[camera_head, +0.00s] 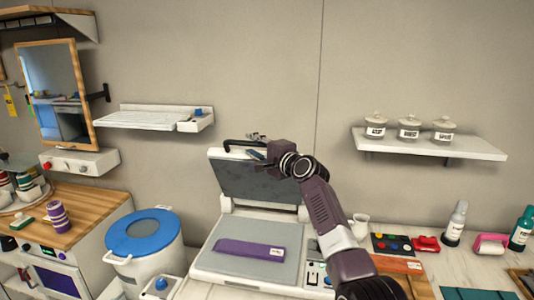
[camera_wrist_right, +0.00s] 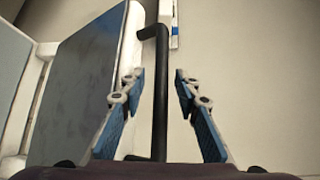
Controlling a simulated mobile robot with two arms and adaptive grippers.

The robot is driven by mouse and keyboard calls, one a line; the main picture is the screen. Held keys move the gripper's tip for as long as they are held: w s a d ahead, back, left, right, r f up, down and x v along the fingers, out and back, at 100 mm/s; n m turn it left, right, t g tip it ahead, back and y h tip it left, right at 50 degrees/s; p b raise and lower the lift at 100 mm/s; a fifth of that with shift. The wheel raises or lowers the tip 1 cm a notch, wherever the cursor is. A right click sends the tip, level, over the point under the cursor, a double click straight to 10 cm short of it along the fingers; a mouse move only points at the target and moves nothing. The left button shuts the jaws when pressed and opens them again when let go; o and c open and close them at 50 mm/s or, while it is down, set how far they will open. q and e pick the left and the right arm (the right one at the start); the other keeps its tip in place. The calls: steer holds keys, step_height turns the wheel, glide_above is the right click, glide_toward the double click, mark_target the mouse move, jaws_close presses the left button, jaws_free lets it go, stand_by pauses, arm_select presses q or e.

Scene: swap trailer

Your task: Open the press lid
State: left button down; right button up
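The press lid (camera_head: 235,178) stands raised, tilted steeply up at the back of the press (camera_head: 207,260). A folded purple cloth (camera_head: 248,249) lies on the grey lower bed. The lid's black bar handle (camera_head: 238,143) is along its top edge. My right gripper (camera_head: 257,147) is at this handle, its arm reaching up from the lower right. In the right wrist view the handle (camera_wrist_right: 160,95) runs between the two blue-padded fingers (camera_wrist_right: 159,85), which are apart and show gaps on both sides. The lid's dark plate (camera_wrist_right: 85,75) is left of them. My left gripper is not in view.
A white bin with a blue lid (camera_head: 142,232) stands left of the press. A white cup (camera_head: 360,224), a colored-button panel (camera_head: 392,244) and bottles are on the right counter. Wall shelves (camera_head: 430,143) hang behind; the wall between them is bare.

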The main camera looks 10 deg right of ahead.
steer(key=v, duration=1.1)
steer(key=shift+s+d, duration=0.1)
